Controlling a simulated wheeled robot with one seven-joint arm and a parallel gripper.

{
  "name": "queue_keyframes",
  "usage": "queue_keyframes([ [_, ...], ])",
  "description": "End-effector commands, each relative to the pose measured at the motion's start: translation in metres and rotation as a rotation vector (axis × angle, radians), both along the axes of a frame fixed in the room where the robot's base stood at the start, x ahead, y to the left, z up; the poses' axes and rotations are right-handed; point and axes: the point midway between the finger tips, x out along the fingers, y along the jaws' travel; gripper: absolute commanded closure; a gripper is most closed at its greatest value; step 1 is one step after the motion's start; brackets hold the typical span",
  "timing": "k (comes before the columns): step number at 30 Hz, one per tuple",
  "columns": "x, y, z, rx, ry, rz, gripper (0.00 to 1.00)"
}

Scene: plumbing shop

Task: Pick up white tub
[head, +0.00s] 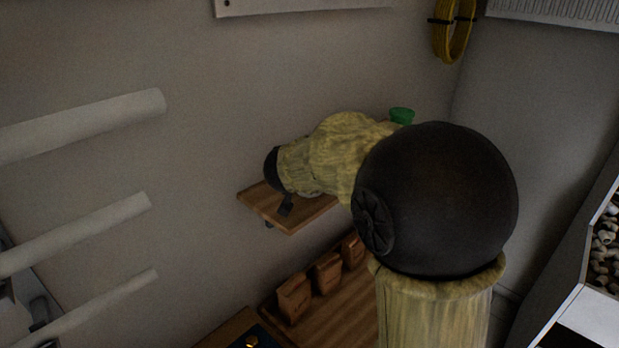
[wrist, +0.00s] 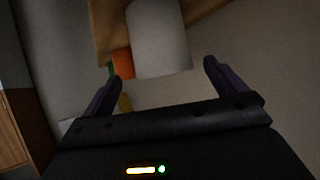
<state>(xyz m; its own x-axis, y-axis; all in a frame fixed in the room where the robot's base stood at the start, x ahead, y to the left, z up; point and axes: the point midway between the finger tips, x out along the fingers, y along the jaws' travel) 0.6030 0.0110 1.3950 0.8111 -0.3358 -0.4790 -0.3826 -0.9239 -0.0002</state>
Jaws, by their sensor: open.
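A plain white, rounded object that looks like the white tub (wrist: 158,38) shows in the wrist view, at the wooden shelf. It lies ahead of my gripper (wrist: 163,69), roughly between the lines of the two dark fingers. The fingers are spread apart with nothing held between them. I cannot tell how far the tub is from the fingertips. In the head view my arm covers most of the shelf, and the tub cannot be made out there.
The small wooden wall shelf (head: 290,217) is partly hidden by my arm. A green item (head: 401,115) shows behind the arm. An orange item (wrist: 121,63) is beside the tub. Brown boxes (head: 294,298) stand on a surface below. White pipes (head: 80,128) jut out at left.

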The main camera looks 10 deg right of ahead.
Motion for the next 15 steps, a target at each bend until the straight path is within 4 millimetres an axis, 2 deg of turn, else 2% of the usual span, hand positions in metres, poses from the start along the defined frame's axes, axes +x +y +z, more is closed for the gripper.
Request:
queue_keyframes([
  [9,0.037,-0.012,-0.018,0.0,0.0,-0.001,0.03],
  [15,0.04,-0.013,-0.019,0.0,0.0,-0.001,0.03],
])
